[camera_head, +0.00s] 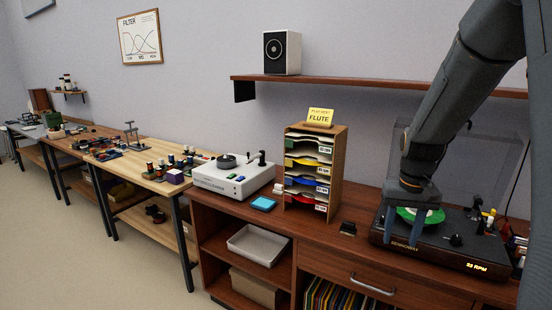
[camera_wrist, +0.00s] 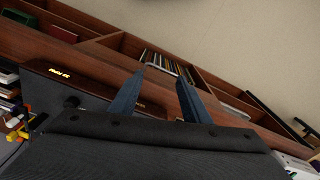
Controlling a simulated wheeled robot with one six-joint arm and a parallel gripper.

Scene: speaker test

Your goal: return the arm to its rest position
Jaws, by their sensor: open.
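My arm (camera_head: 458,95) reaches down from the upper right in the head view. My gripper (camera_head: 406,236) is at its lower end, fingers pointing down in front of the dark turntable (camera_head: 385,237). I cannot tell the exact height of the fingertips above the turntable.
A wall shelf (camera_head: 380,82) holding a speaker (camera_head: 282,52) runs behind my arm. Open floor (camera_head: 50,250) lies at left.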

